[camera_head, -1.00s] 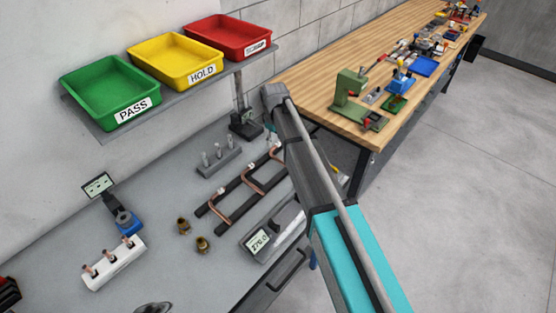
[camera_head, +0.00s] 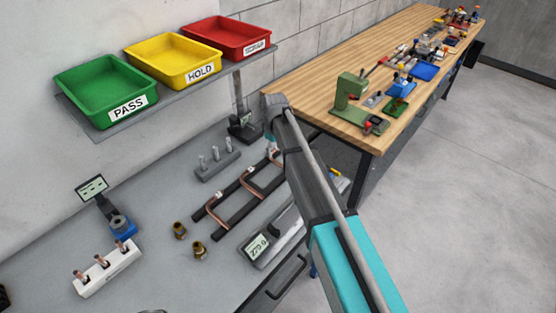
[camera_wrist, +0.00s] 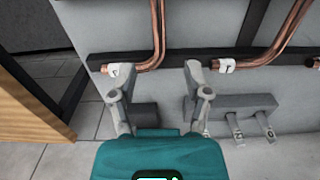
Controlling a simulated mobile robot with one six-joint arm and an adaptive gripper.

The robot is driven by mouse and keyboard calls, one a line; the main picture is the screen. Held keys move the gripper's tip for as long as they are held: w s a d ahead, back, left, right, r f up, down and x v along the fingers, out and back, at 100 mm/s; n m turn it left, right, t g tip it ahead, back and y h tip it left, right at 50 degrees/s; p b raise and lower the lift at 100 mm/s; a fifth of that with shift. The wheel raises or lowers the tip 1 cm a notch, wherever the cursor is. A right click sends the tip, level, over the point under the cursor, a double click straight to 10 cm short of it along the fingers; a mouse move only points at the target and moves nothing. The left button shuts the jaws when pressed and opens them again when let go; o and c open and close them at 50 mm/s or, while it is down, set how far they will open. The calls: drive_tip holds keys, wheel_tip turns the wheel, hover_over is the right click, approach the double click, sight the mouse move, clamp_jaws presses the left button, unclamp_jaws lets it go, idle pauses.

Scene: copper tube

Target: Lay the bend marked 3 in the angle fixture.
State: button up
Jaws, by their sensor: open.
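Copper bends lie across a black two-bar rack (camera_head: 236,222); one (camera_head: 215,213) is near its front end and another (camera_head: 250,186) is farther back. In the wrist view, my gripper (camera_wrist: 155,70) is open over the rack. A copper bend (camera_wrist: 158,35) runs down between its fingertips and curves left to a white-tagged end by the left finger. A second tagged bend (camera_wrist: 280,45) is to the right. I cannot read the tag numbers surely. A blue device with a display (camera_head: 121,226) may be the angle fixture; I cannot tell surely.
Brass fittings (camera_head: 198,250), a white post block (camera_head: 107,272) and a grey peg block (camera_head: 216,165) stand nearby. Green, yellow and red trays sit on the shelf above. A wooden bench (camera_head: 330,120) is beyond.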

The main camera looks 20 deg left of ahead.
drive_tip(key=shift+f+b, duration=2.6)
clamp_jaws()
